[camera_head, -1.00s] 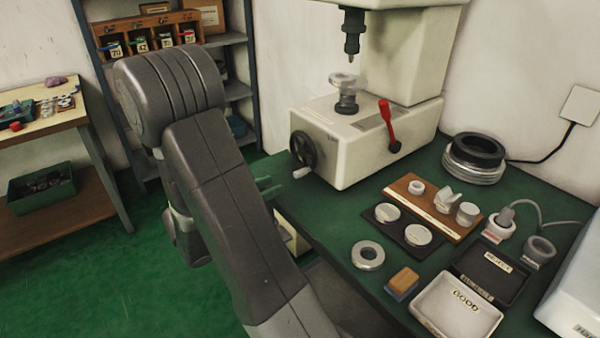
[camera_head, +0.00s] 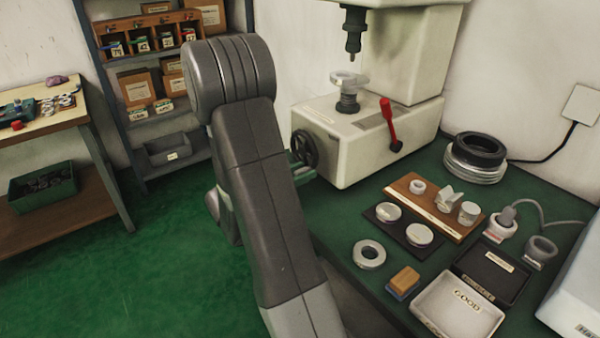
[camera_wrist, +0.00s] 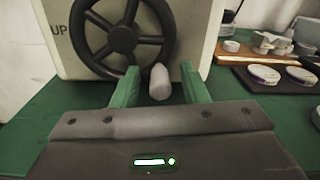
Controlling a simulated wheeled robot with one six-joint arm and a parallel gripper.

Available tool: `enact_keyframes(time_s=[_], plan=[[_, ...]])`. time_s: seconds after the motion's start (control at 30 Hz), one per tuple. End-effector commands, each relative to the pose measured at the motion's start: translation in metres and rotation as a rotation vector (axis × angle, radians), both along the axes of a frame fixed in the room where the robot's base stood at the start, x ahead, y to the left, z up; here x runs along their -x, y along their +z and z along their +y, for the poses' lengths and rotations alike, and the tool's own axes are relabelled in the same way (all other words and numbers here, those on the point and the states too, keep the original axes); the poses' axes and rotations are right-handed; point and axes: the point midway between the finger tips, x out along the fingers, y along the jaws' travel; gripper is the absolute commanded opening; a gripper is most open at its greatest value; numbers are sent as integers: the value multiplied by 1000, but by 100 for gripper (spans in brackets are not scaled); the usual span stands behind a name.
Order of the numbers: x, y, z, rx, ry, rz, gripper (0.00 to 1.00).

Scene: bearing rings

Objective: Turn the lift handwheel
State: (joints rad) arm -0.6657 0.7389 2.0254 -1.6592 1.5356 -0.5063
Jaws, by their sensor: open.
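The black lift handwheel (camera_head: 304,150) is on the left face of the cream hardness tester (camera_head: 370,150). In the wrist view the handwheel (camera_wrist: 122,38) fills the upper middle, with "UP" printed to its left. Its pale grip knob (camera_wrist: 159,82) sticks out at the lower right of the rim. My gripper (camera_wrist: 160,84) is open, its two green fingers on either side of the knob with gaps visible. I cannot tell how far along the knob the fingertips reach. In the head view my arm hides most of the gripper, and the green fingers show beside the wheel.
A red lever (camera_head: 387,118) stands on the tester's front. A bearing ring (camera_head: 349,78) sits on the stage under the spindle. The green bench holds a loose ring (camera_head: 369,254), a wooden rack (camera_head: 420,190) and a GOOD tray (camera_head: 425,312). Shelves (camera_head: 145,150) stand behind my arm.

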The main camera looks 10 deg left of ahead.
Motion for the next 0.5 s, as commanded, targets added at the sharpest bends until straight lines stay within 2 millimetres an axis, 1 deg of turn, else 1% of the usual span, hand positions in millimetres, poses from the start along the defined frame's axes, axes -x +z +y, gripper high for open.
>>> enact_keyframes(time_s=[0.07,0.1,0.27,0.4,0.5], plan=[[0,0,0,0,0,0,40],[0,0,0,0,0,0,32],[0,0,0,0,0,0,1],[0,-1,0,-4,0,-4,0],[-1,-5,1,-32,0,-33,0]])
